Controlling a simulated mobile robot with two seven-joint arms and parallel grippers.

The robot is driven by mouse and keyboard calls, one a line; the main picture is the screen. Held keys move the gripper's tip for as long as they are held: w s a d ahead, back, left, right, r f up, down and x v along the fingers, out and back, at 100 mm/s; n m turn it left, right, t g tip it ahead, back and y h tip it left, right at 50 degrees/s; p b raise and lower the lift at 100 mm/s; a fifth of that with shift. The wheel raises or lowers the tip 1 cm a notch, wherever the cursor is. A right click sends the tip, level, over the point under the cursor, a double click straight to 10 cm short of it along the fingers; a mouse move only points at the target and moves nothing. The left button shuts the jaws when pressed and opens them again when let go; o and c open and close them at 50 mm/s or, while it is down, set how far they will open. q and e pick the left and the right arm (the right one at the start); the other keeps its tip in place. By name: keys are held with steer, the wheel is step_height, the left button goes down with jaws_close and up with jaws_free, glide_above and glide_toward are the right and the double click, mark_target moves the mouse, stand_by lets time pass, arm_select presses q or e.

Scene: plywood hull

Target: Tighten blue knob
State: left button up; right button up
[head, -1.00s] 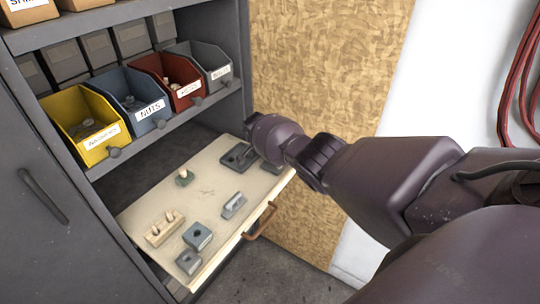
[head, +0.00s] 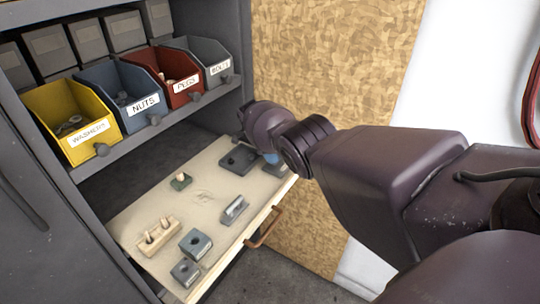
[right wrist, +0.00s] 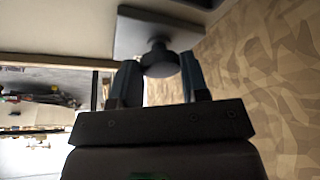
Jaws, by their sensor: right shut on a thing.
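The knob (right wrist: 160,58) shows in the right wrist view as a round, dark part on a short stem under a grey plate (right wrist: 135,38). Its colour looks dark grey there, in shadow. My right gripper (right wrist: 162,78) is shut on the knob, with one blue-grey finger on each side. In the head view my right gripper (head: 272,159) is at the far right end of the pull-out board (head: 208,200). A small blue patch shows beneath my wrist, which hides most of the knob. My left gripper is in neither view.
Labelled bins (head: 140,95) stand on the shelf above. A plywood wall (head: 325,70) rises close behind my wrist.

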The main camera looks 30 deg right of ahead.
steer(key=shift+w+m, duration=0.1)
steer(key=shift+m, duration=0.3)
steer(key=shift+d+r+m, duration=0.1)
steer(key=shift+r+m, duration=0.1)
steer(key=shift+m, duration=0.1)
steer(key=o, duration=0.8)
steer(key=shift+c, duration=0.2)
steer(key=shift+o, duration=0.8)
steer(key=shift+f, duration=0.1)
steer(key=v, duration=0.7)
steer(key=shift+w+r, duration=0.2)
steer(key=shift+r, duration=0.05)
